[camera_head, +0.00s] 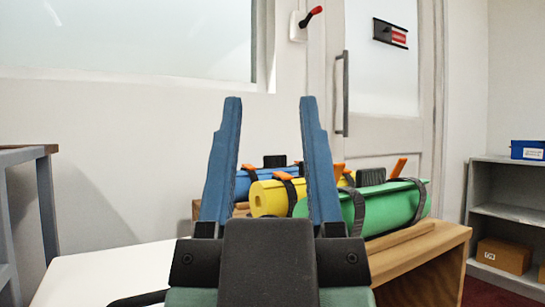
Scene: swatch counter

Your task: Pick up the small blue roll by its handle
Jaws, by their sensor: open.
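A blue roll (255,181) lies on the wooden counter (441,243) behind a yellow roll (268,200). A dark upright block (274,161) shows on top of it and looks like its handle. My gripper (270,101) is open, with two blue fingers pointing up in the picture, and nothing is between the tips. The left finger covers part of the blue roll. The blue roll is seen between the fingers, farther off, and the gripper appears apart from it. The yellow roll hides its lower part.
A larger green roll (405,206) with dark straps and a dark handle lies right of my gripper. A white surface (85,275) is at lower left, beside a grey rack (45,190). A shelf (505,210) with boxes stands right. A door (385,85) is behind.

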